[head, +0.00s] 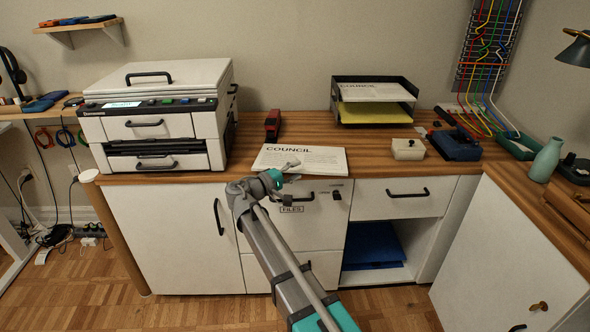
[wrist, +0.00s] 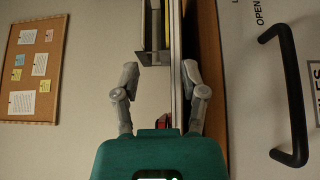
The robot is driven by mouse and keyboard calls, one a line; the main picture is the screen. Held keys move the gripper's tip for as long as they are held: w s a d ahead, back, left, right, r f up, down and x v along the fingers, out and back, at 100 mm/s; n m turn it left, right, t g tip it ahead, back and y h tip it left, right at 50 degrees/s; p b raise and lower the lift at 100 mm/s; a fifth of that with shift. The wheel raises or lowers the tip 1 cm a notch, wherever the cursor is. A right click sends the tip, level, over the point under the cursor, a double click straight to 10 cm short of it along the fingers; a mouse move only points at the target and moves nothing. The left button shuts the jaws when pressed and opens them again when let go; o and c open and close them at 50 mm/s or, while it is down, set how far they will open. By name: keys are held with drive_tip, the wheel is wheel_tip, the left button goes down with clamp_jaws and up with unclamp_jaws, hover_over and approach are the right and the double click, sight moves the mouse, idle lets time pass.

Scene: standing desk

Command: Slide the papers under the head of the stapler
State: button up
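A stack of white papers headed COUNCIL (head: 315,161) lies flat on the wooden counter, at its front edge. The red and dark stapler (head: 273,124) stands on the counter behind the papers, to the left. In the wrist view it shows as a small red patch (wrist: 163,121) low in the middle, mostly hidden. My gripper (head: 284,172) is at the front edge of the papers. In the wrist view my gripper (wrist: 161,76) is open, with its fingers well apart. The papers appear edge-on as a pale strip (wrist: 176,60) between them, nearer the right finger; contact cannot be told.
A printer (head: 160,115) stands left of the stapler. A black letter tray (head: 375,100) with papers is behind to the right. A cream box (head: 408,149) and a blue device (head: 454,144) sit further right. Drawer handles (head: 311,197) project below the counter edge.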

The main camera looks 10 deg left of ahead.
drive_tip(key=s+d+r+n+t+y+p, duration=0.1)
drive_tip(key=s+d+r+p, duration=0.5)
drive_tip(key=s+r+p, duration=0.2)
drive_tip(key=shift+d+r+y+p, duration=0.4)
drive_tip(key=shift+r+p, duration=0.05)
drive_tip(key=shift+p, duration=0.15)
idle(0.3)
idle(0.9)
drive_tip(key=s+d+f+m+g+y, duration=0.15)
drive_tip(key=d+f+g, duration=0.3)
drive_tip(key=d, duration=0.45)
drive_tip(key=d+f+m+g+h, duration=0.1)
drive_tip(key=d+f+m+g, duration=0.25)
drive_tip(key=d+f, duration=0.4)
drive_tip(key=s+d+f+m+g+y, duration=0.65)
drive_tip(key=s+d+y, duration=0.3)
drive_tip(key=d, duration=0.25)
wheel_tip(320, 180, up, 23)
drive_tip(key=p, duration=2.2)
drive_tip(key=shift+s+f+n+p, duration=0.2)
drive_tip(key=shift+s+n+p, duration=0.1)
drive_tip(key=shift+s+n, duration=0.1)
drive_tip(key=shift+d+g, duration=0.1)
drive_tip(key=shift+g, duration=0.15)
